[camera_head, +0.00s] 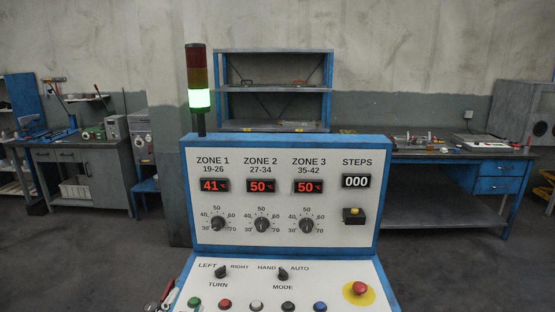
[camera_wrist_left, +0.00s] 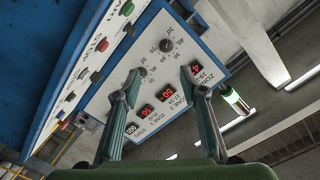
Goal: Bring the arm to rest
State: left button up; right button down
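My left gripper (camera_head: 166,294) shows only in part at the bottom left of the head view, beside the left edge of the control panel (camera_head: 283,238). In the left wrist view my left gripper (camera_wrist_left: 160,74) has its two green-grey fingers spread apart, with nothing held between them. The panel face (camera_wrist_left: 122,100) lies beyond the fingers, tilted in the picture. I cannot tell the exact gap between the fingertips and the panel. My right gripper is in neither view.
The panel carries three zone displays, three dials (camera_head: 262,225), buttons (camera_head: 255,306) and a red mushroom button (camera_head: 359,288). A signal tower (camera_head: 198,76) glows green. Workbenches (camera_head: 88,155) and a shelf rack (camera_head: 274,85) stand behind. Bare floor lies left and right of the panel.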

pick_arm(q)
jog(key=s+a+f+n+g+y, duration=0.1)
jog(key=s+f+n+g, duration=0.3)
jog(key=s+f+g, duration=0.55)
jog(key=s+d+f+n+g, duration=0.1)
jog(key=s+f+g, duration=0.1)
jog(key=s+f, duration=0.5)
jog(key=s+f+n+g, duration=0.2)
jog(key=s+f, duration=0.2)
jog(key=s, duration=0.7)
notch_tip(320, 180, down, 28)
jog(key=s+g, duration=0.2)
jog(key=s, duration=0.1)
jog(key=s+a+f, duration=0.3)
jog(key=s+f, duration=1.1)
jog(key=s, duration=0.2)
jog(key=shift+m+g+h+b, duration=0.3)
jog(key=shift+g, duration=0.05)
